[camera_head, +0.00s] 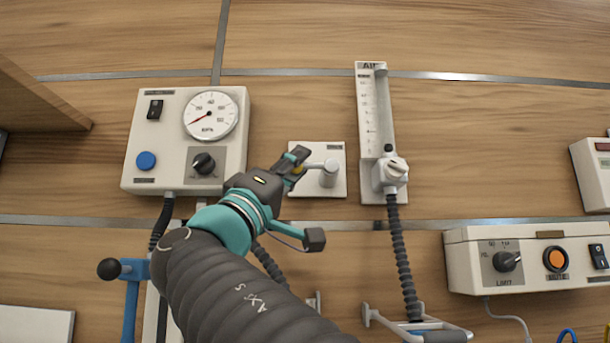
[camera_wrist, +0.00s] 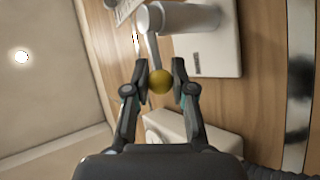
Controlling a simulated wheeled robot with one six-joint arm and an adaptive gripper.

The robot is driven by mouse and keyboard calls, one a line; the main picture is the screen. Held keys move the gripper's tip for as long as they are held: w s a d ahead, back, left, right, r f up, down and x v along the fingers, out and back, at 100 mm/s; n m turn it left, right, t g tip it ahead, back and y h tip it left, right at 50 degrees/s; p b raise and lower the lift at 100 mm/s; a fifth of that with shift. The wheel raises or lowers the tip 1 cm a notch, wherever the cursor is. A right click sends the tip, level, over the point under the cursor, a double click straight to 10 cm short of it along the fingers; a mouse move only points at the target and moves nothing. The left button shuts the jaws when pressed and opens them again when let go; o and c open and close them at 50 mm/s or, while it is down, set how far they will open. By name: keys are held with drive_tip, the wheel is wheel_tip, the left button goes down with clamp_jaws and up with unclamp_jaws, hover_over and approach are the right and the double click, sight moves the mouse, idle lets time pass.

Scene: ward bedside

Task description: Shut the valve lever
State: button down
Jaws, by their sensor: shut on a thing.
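My gripper (camera_head: 296,162) reaches the knob from the lower left. In the wrist view the two dark fingers of my gripper (camera_wrist: 160,77) stand on either side of the knob, shut on it. The hub also shows in the wrist view (camera_wrist: 185,18).
A gauge box (camera_head: 186,140) with knob and switches is close left of my gripper. A flowmeter (camera_head: 375,110) with a hanging corrugated hose (camera_head: 401,250) is just right of the plate. A control box (camera_head: 530,257) is at lower right. Bare wood wall lies above the plate.

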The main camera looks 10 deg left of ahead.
drive_tip(key=c, duration=1)
unclamp_jaws()
drive_tip(key=shift+o, duration=0.2)
drive_tip(key=shift+f, duration=0.1)
drive_tip(key=v, duration=1.2)
